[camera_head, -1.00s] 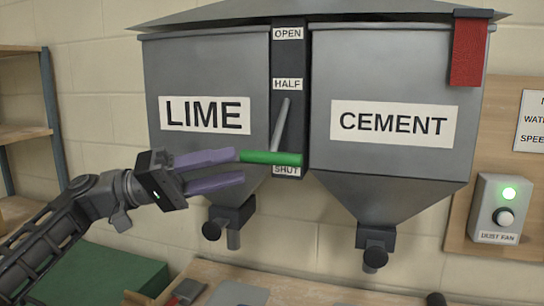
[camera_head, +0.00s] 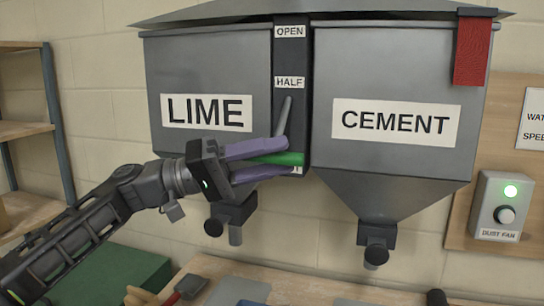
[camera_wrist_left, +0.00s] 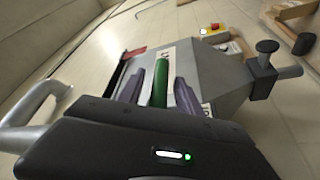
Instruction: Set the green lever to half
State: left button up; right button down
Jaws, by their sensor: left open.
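The green lever (camera_head: 284,158) is a horizontal bar low on the dark strip between the LIME and CEMENT hoppers, at the SHUT label. A grey rod slants up from it towards the HALF label (camera_head: 289,82). My left gripper (camera_head: 281,157) is open, with one purple finger above the green lever and one below it. In the left wrist view, the green lever (camera_wrist_left: 160,84) lies between the two fingers. The fingers partly hide the lever and the SHUT label. My right gripper is not in view.
The LIME hopper (camera_head: 165,75) and CEMENT hopper (camera_head: 400,75) stand on either side, with dark outlets below. A red cloth (camera_head: 471,50) hangs at the right. A dust fan box (camera_head: 501,207) with a lit green light is on the right board. A bench with tools lies below.

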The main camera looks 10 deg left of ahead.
pick_arm(q)
grip_shut()
dwell(0.3)
dwell(1.1)
